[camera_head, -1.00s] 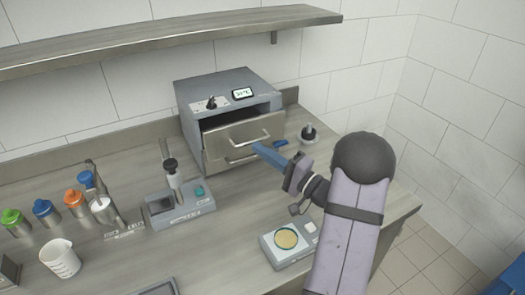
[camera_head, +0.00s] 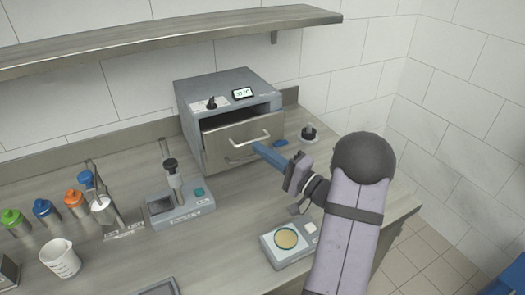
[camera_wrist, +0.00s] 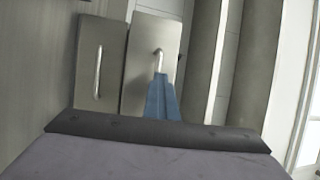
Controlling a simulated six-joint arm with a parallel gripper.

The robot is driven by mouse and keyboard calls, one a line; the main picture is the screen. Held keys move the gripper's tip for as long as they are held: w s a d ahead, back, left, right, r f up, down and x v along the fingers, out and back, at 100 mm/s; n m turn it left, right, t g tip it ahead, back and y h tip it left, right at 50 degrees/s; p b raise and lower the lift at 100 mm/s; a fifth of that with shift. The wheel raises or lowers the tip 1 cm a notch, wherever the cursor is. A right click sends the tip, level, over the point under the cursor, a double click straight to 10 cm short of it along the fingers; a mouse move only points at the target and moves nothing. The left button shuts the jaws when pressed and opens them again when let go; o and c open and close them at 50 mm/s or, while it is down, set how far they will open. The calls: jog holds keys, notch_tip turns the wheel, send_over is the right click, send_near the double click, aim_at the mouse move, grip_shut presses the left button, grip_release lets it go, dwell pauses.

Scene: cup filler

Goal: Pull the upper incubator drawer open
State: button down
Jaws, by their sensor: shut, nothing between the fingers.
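The grey incubator (camera_head: 222,88) stands at the back of the bench with a small display on top. Its upper drawer (camera_head: 222,142) stands partly out, with a dark gap above its front panel. The drawer's bar handle (camera_head: 248,141) also shows in the wrist view (camera_wrist: 159,60). My gripper (camera_head: 258,148) is shut, its blue fingers (camera_wrist: 161,98) right at that handle. I cannot tell whether they touch or hook it. The lower drawer front (camera_wrist: 92,50) with its own handle (camera_wrist: 98,75) shows beside it in the wrist view; the head view hides its handle.
A device with a teal button (camera_head: 180,208) stands left of the incubator. A dark-knobbed item (camera_head: 309,132) sits right of the incubator. Several bottles and a white beaker (camera_head: 60,258) are at left.

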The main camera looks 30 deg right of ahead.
jog(key=c, duration=1.8)
grip_release()
jog(key=shift+c, duration=0.2)
jog(key=shift+s, duration=0.1)
jog(key=b+v, duration=0.1)
jog(key=v, duration=0.6)
jog(key=shift+b, duration=0.3)
jog(key=shift+s, duration=0.1)
